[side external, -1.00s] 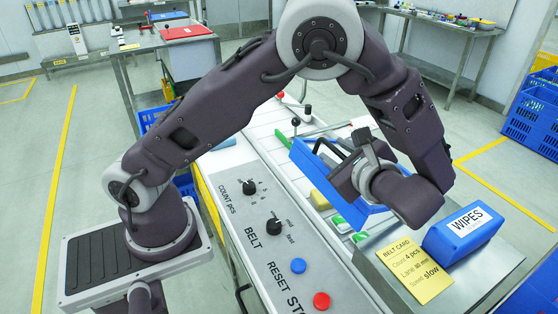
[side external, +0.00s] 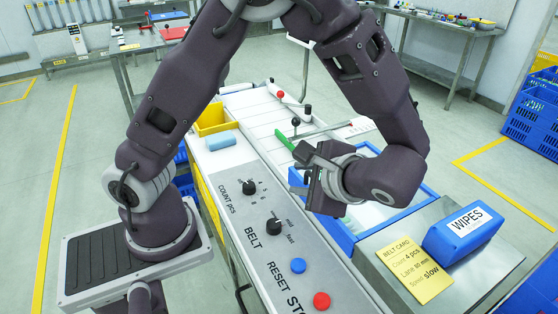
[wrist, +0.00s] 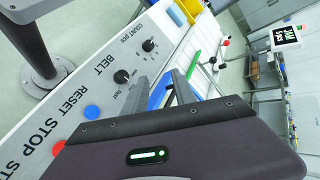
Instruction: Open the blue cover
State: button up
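The blue cover (side external: 410,179) shows in the side view as a blue frame around a pale, see-through-looking middle. It lies low and nearly flat over the belt. My gripper (side external: 309,176) is over its left edge and hides part of it. In the wrist view a blue strip of the cover (wrist: 159,92) shows beside dark, finger-like or handle-like bars (wrist: 183,88). I cannot tell fingers from handle there, nor whether the gripper holds anything.
The control panel (side external: 257,235) with knobs and buttons runs in front of the cover. A blue wipes box (side external: 463,233) and yellow belt card (side external: 414,269) are on the right. A yellow bin (side external: 211,121), a light-blue roll (side external: 220,140) and levers (side external: 295,122) stand behind.

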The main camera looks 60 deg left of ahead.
jog(key=s+a+r+n+g+h, duration=0.1)
jog(key=s+r+n+h, duration=0.1)
jog(key=s+r+h, duration=0.2)
jog(key=shift+a+r+n+h, duration=0.15)
jog(key=shift+a+n+h, duration=0.15)
jog(key=shift+n, duration=0.1)
jog(key=shift+s, duration=0.1)
